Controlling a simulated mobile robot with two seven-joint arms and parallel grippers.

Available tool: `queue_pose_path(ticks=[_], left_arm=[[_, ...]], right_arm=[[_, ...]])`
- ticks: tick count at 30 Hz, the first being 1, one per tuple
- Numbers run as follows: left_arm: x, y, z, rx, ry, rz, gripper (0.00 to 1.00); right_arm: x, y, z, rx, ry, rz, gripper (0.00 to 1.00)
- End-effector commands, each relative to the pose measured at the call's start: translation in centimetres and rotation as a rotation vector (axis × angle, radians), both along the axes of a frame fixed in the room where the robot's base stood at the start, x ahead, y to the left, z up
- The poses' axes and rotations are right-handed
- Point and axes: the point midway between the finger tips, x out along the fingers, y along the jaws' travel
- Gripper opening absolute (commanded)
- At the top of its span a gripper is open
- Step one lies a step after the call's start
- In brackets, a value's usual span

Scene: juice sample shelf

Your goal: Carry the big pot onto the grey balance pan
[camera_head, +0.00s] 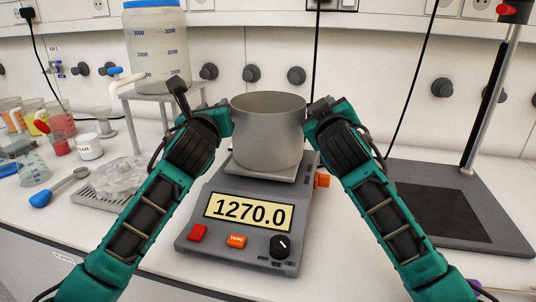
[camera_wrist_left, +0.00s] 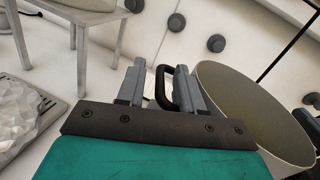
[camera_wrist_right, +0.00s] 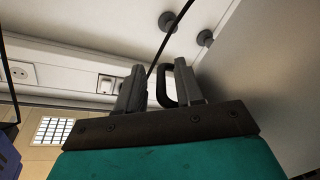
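The big grey pot (camera_head: 268,132) stands upright on the balance pan (camera_head: 263,175), whose front edge shows below it. The balance display (camera_head: 248,211) reads 1270.0. My left gripper (camera_head: 226,112) is at the pot's left side. In the left wrist view its fingers (camera_wrist_left: 158,88) are apart, with the black handle (camera_wrist_left: 161,84) between them and a gap on the left. My right gripper (camera_head: 312,112) is at the pot's right side. In the right wrist view its fingers (camera_wrist_right: 158,85) are apart around the other black handle (camera_wrist_right: 163,84).
A large bottle (camera_head: 158,50) stands on a grey stand (camera_head: 167,97) behind my left arm. A stand with a dark base (camera_head: 435,215) is at right. The wall is close behind.

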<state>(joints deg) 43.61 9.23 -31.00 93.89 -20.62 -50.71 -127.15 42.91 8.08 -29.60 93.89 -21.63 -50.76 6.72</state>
Motion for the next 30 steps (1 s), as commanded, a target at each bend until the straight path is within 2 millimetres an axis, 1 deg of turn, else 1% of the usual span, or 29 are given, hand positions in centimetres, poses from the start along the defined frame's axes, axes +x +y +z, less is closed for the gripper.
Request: queue_pose_path(ticks=[4, 8, 11, 18, 21, 25, 30], left_arm=[[-0.3, 0.0, 0.0, 0.0, -0.001, -0.001, 0.36], [-1.5, 0.0, 0.0, 0.001, -0.001, -0.002, 0.36], [-3.1, 0.0, 0.0, 0.001, -0.001, -0.002, 0.36], [-7.7, 0.1, 0.0, 0.001, -0.001, -0.001, 0.36], [-9.3, 0.0, -0.1, 0.0, 0.001, -0.002, 0.36], [-10.9, 0.1, 0.0, 0.001, 0.0, -0.001, 0.36], [-11.9, 0.1, 0.0, 0.0, -0.001, 0.0, 0.36]], right_arm=[[0.0, 0.0, 0.0, 0.0, 0.0, 0.0, 0.36], [0.0, 0.0, 0.0, 0.0, 0.0, 0.001, 0.36], [0.0, 0.0, 0.0, 0.0, 0.001, 0.001, 0.36], [0.0, 0.0, 0.0, 0.0, 0.001, 0.001, 0.36], [0.0, 0.0, 0.0, 0.0, 0.001, 0.001, 0.36], [0.0, 0.0, 0.0, 0.0, 0.001, 0.001, 0.36], [-0.1, 0.0, 0.0, 0.0, 0.001, 0.001, 0.36]])
